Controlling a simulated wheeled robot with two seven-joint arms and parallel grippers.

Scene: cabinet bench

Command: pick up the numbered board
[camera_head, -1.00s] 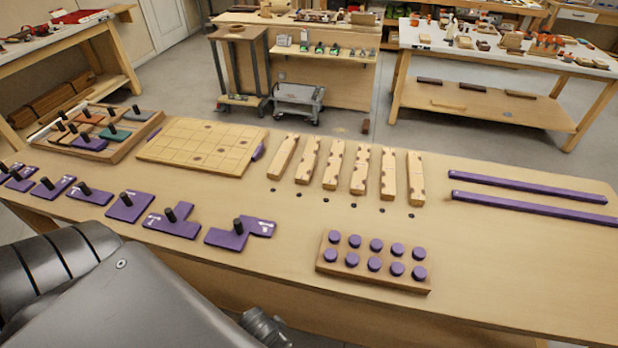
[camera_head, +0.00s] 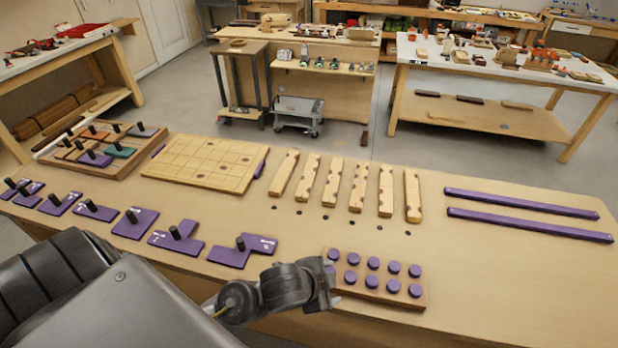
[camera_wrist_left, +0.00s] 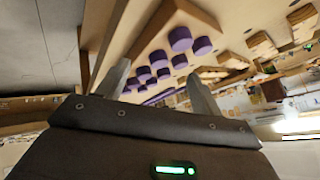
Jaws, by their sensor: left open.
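A flat, light wooden board (camera_head: 205,163) marked with a grid lies on the bench at the back, left of the middle. It has purple pieces at its side edges and a few dark spots. I cannot read any numbers on it at this size. My left gripper (camera_head: 328,290) is near the front edge of the bench, beside the block of purple pegs (camera_head: 375,290) and well in front of the grid board. In the left wrist view its two fingers (camera_wrist_left: 160,88) are apart with nothing between them, and purple pegs show beyond. My right gripper is not in view.
Purple plates with black knobs (camera_head: 135,223) line the front left. A wooden tray of coloured pieces (camera_head: 128,163) stands left of the grid board. Several notched wooden strips (camera_head: 359,187) lie to its right. Two purple bars (camera_head: 525,202) lie far right. The right front is clear.

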